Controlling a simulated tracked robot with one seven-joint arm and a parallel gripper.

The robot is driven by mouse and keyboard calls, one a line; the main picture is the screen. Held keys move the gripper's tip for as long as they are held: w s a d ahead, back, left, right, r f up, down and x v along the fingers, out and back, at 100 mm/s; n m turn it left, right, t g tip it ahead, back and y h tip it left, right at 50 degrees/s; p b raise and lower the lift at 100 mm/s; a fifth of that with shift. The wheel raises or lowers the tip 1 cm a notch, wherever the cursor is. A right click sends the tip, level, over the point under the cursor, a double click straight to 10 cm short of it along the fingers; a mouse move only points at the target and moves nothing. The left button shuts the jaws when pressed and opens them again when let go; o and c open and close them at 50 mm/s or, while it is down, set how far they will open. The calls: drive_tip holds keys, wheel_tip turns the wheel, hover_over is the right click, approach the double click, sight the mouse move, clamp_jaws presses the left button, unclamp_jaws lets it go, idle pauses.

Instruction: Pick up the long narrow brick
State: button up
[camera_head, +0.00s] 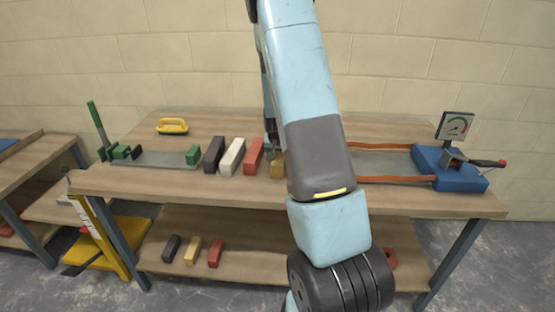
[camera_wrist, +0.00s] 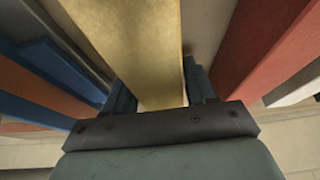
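A row of bricks stands on the bench in the head view: black (camera_head: 214,155), white (camera_head: 232,157), red (camera_head: 253,157) and yellow (camera_head: 278,166). The yellow brick is partly hidden by my arm, so I cannot compare its full length with the others. In the wrist view the yellow brick (camera_wrist: 140,45) lies between the two fingers of my gripper (camera_wrist: 160,90). The fingers are close along both its sides; whether they press on it is unclear. The red brick (camera_wrist: 262,45) is to the right, apart from the fingers.
A blue gauge stand (camera_head: 455,175) with orange strips is at the bench's right. A yellow-handled float (camera_head: 172,126) and green clamp parts (camera_head: 122,152) are at the left. More bricks (camera_head: 192,250) lie on the lower shelf. A block wall is behind.

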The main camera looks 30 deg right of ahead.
clamp_jaws()
idle(0.3)
drive_tip(key=shift+r, duration=0.1)
